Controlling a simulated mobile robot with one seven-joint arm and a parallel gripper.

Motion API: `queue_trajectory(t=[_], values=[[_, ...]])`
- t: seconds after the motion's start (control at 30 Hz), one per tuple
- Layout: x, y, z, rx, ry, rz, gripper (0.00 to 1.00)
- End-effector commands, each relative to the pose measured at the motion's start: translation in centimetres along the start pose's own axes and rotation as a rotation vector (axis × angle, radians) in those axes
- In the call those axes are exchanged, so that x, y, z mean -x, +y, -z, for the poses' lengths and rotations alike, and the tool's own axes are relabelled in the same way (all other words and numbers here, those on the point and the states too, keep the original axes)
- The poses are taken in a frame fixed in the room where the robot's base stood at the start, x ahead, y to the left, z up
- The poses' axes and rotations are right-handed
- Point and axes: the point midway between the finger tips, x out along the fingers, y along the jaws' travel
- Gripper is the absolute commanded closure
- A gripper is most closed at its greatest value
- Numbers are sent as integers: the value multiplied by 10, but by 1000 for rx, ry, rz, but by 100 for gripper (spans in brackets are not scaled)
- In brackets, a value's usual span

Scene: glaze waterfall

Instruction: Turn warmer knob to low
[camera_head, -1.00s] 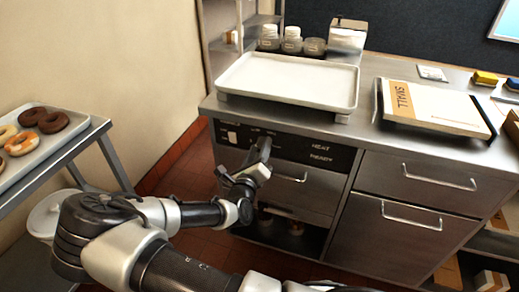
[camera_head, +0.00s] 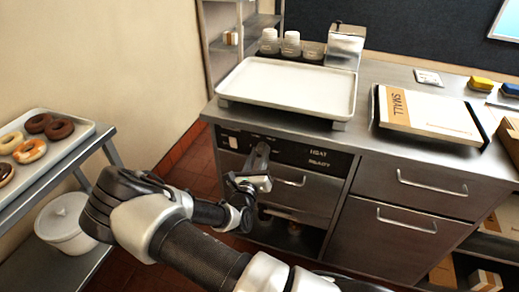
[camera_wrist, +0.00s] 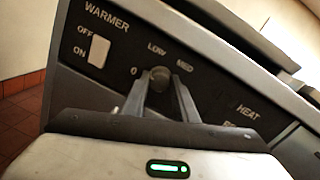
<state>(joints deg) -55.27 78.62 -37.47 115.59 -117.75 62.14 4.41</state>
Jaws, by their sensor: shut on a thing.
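The dark warmer panel (camera_head: 285,150) is on the front of the steel counter, below its top. In the wrist view the round warmer knob (camera_wrist: 160,74) sits by the marks 0, LOW and MED. My gripper (camera_wrist: 163,84) reaches it with one finger on each side, shut on the knob. Which mark the knob points to cannot be told. A pale OFF/ON switch (camera_wrist: 99,51) is left of the knob. In the head view my gripper (camera_head: 261,150) is at the panel and hides the knob.
A white tray (camera_head: 252,92) stands on the counter above the panel. Drawer handles (camera_head: 290,183) stick out below and to the right (camera_head: 432,186). A box marked SMALL (camera_head: 425,112) lies on the counter. A rack with a donut tray (camera_head: 75,140) stands at the left.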

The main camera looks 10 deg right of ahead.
Motion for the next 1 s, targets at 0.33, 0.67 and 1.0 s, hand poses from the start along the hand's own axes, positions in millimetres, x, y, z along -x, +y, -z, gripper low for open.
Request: queue_trajectory(t=[0.33,0.67,1.0], values=[[0,-1,0,-329,-20,22,96],[0,0,2,-611,-40,38,96],[0,1,3,-789,-51,48,96]])
